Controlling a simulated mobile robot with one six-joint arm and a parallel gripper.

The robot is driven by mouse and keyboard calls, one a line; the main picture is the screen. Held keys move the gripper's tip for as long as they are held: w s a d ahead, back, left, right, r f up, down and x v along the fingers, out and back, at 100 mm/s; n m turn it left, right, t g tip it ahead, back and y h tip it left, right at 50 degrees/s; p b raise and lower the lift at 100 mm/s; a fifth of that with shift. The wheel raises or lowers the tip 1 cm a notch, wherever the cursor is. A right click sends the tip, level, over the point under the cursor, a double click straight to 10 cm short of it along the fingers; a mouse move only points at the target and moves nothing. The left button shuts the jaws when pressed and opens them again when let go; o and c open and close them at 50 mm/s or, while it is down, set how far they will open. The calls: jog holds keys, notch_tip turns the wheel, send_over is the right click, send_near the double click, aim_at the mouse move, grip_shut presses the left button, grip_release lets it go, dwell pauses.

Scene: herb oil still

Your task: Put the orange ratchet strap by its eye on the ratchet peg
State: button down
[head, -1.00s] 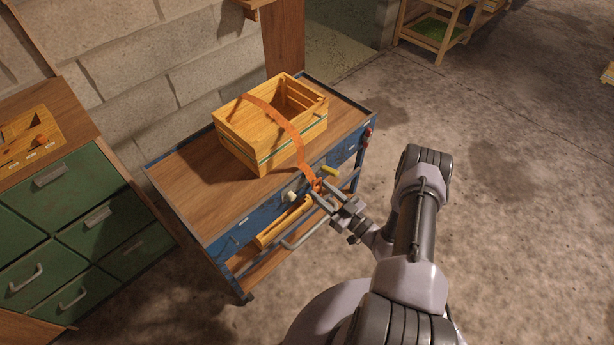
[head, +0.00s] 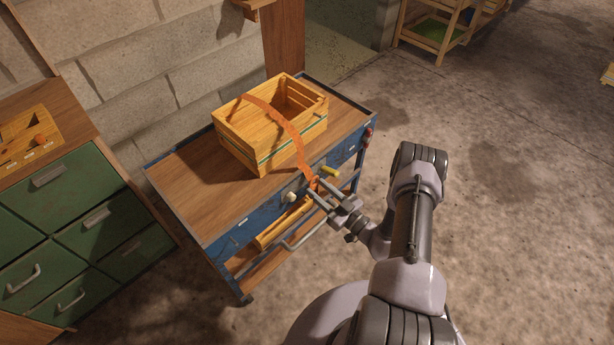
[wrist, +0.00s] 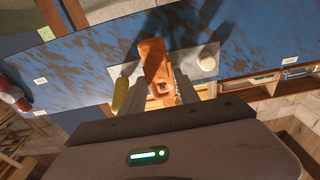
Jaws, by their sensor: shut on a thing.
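The orange ratchet strap (head: 288,128) drapes over the wooden crate (head: 240,150) and hangs down past the cart's front edge. Its lower end is in my gripper (head: 317,190), which is shut on it at the blue cart front. In the wrist view the orange end (wrist: 153,62) stands between the fingers (wrist: 162,90), with a dark opening in it. A pale round knob (wrist: 207,62) is to its right and a yellow peg (wrist: 120,94) to its left, both on or near a light plate (wrist: 180,66). I cannot tell which is the ratchet peg, or whether the eye touches one.
The cart (head: 215,195) has a wooden top, free left of the crate. A rail handle (head: 300,236) and an open lower shelf lie below my gripper. A green drawer cabinet (head: 95,225) stands at left.

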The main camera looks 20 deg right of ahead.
jog(key=shift+w+a+f+b, duration=0.15)
jog(key=shift+w+a, duration=0.1)
jog(key=shift+w, duration=0.35)
jog(key=shift+w+a+f+b, duration=0.15)
jog(key=shift+w+a, duration=0.05)
jog(key=shift+w, duration=0.35)
dwell(1.5)
jog(key=shift+f, duration=0.2)
dwell(0.3)
jog(key=c, duration=0.8)
grip_release()
jog(key=p+v, duration=0.3)
jog(key=v, duration=1.4)
jog(key=shift+s+d+f+p, duration=0.1)
jog(key=shift+s+p, duration=0.1)
jog(key=shift+p, duration=0.2)
